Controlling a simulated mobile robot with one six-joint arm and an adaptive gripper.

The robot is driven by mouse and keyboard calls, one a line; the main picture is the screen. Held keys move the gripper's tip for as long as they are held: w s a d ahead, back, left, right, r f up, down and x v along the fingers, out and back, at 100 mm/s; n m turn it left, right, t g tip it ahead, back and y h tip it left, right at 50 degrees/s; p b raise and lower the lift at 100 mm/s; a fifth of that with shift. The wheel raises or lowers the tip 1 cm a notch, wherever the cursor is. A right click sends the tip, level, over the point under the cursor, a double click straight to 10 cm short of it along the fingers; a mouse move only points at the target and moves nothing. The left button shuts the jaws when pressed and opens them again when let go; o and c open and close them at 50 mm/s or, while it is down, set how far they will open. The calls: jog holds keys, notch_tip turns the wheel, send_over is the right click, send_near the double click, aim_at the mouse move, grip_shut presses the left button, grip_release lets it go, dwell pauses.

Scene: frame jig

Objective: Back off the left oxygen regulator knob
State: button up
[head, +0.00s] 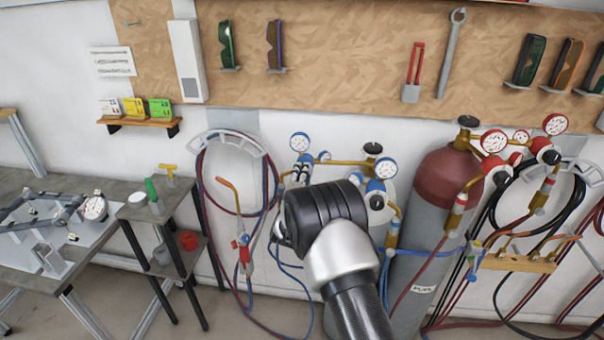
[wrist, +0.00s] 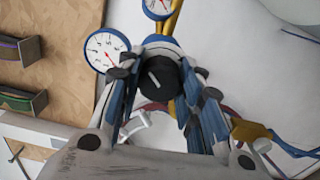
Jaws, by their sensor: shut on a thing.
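In the wrist view a round black knob (wrist: 168,78) with a pale line on its face sits on a blue regulator body (wrist: 160,47). My gripper (wrist: 163,84) has its fingers on both sides of the knob, closed on it. In the head view the left oxygen regulator (head: 302,170), blue with a white gauge (head: 300,142), shows just above my wrist. In the wrist view a blue-rimmed gauge (wrist: 106,50) is close beside the left finger.
A second blue regulator (head: 376,187) with its gauge (head: 386,168) stands close right of my wrist. The red-topped fuel cylinder (head: 450,175) is further right. A hanging torch (head: 241,235) and looped hoses are at left, with a small side table (head: 150,208) beyond them.

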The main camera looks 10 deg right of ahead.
jog(key=n+p, duration=0.1)
jog(key=n, duration=0.4)
jog(key=shift+n, duration=0.4)
jog(key=shift+p, duration=0.3)
jog(key=o, duration=1.1)
jog(key=v, duration=1.2)
